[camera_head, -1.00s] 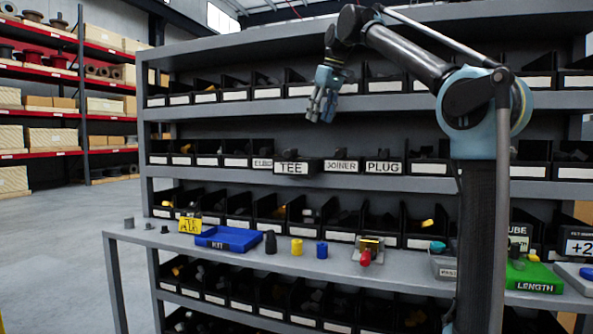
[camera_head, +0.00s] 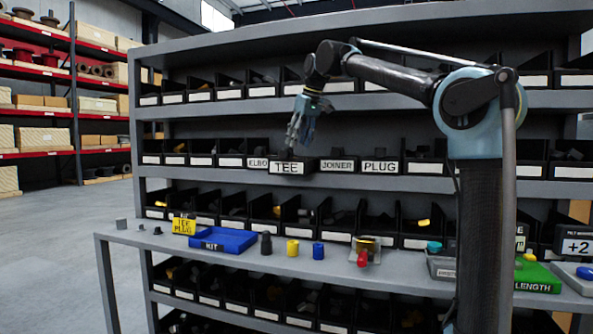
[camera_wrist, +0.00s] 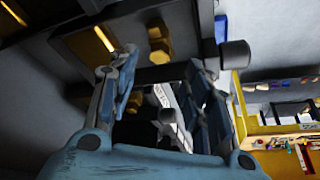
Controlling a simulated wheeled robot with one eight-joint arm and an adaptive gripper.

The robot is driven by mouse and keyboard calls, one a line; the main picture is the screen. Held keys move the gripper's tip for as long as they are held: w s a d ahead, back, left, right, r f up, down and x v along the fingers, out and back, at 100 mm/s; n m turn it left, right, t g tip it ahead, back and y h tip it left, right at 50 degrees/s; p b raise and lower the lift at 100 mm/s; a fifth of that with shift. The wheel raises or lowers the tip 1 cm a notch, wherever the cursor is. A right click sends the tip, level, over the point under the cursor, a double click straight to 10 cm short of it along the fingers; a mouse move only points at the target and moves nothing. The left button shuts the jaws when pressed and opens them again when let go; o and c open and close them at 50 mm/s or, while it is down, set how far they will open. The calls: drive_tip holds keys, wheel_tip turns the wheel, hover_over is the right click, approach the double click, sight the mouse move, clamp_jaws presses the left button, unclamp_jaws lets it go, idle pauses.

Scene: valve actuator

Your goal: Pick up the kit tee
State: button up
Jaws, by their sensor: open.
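The bin labelled TEE (camera_head: 289,168) sits on the middle shelf and sticks out a little past its neighbours. My gripper (camera_head: 299,138) points down just above this bin in the head view. In the wrist view my gripper (camera_wrist: 163,75) has its fingers spread apart. A grey rounded fitting (camera_wrist: 170,122) shows low between the fingers, partly hidden; I cannot tell for sure that it is a tee. The fingers do not visibly clamp anything. The blue KIT tray (camera_head: 224,239) lies on the bench, with a yellow card (camera_head: 184,226) reading TEE PLUG at its left.
Bins labelled JOINER (camera_head: 337,166) and PLUG (camera_head: 381,167) stand to the right of the TEE bin. The shelf above overhangs behind my gripper. The bench holds a black fitting (camera_head: 266,243), a yellow cylinder (camera_head: 292,248), a blue cylinder (camera_head: 318,251) and a green LENGTH block (camera_head: 537,278).

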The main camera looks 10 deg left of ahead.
drive_tip(key=shift+x, duration=3.2)
drive_tip(key=shift+w, duration=0.1)
clamp_jaws()
